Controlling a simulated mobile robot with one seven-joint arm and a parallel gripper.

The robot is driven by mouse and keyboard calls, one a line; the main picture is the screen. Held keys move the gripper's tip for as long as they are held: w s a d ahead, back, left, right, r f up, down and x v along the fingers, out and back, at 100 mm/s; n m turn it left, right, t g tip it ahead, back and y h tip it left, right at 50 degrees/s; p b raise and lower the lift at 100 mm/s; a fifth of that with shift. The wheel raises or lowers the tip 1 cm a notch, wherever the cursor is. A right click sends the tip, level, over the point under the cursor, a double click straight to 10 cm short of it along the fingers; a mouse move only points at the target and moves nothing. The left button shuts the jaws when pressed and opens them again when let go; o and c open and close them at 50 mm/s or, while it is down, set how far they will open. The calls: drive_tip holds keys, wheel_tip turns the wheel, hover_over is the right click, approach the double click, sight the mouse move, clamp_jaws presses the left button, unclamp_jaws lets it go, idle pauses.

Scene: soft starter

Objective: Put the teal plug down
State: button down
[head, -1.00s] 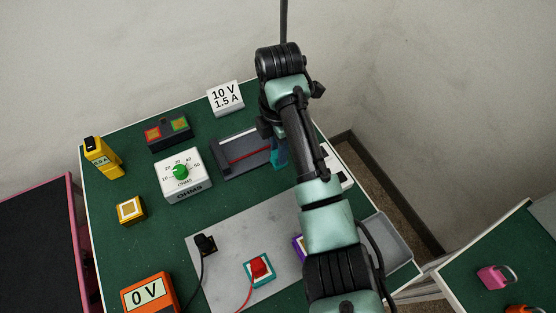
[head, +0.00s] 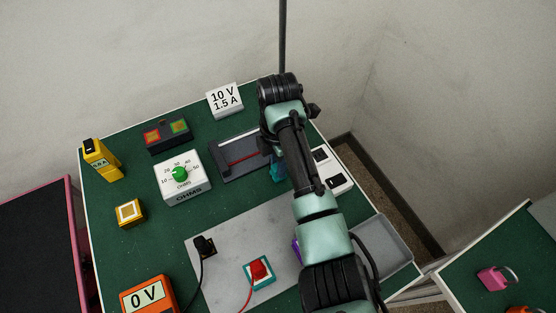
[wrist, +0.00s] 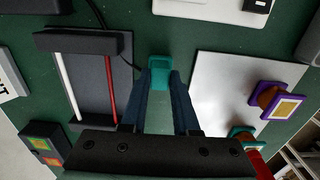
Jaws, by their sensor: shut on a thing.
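The teal plug (wrist: 159,66) is between the two dark blue fingers of my gripper (wrist: 160,84) in the wrist view. My gripper is shut on it. In the head view a small teal part of it (head: 277,171) shows beside my arm, right of the dark grey rack, over the green table. Its underside is hidden, so I cannot tell whether it touches the table top. My arm hides most of my gripper in the head view.
The dark rack with a white and a red rod (wrist: 92,85) lies left of the plug in the wrist view. A grey plate (wrist: 217,95) is at right, bearing a purple-based button (wrist: 281,101). Green table surrounds the plug.

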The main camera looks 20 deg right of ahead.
drive_tip(key=c, duration=0.7)
unclamp_jaws()
drive_tip(key=shift+o, duration=0.2)
wheel_tip(320, 180, up, 13)
drive_tip(key=p, duration=0.3)
drive_tip(key=shift+w+r, duration=0.1)
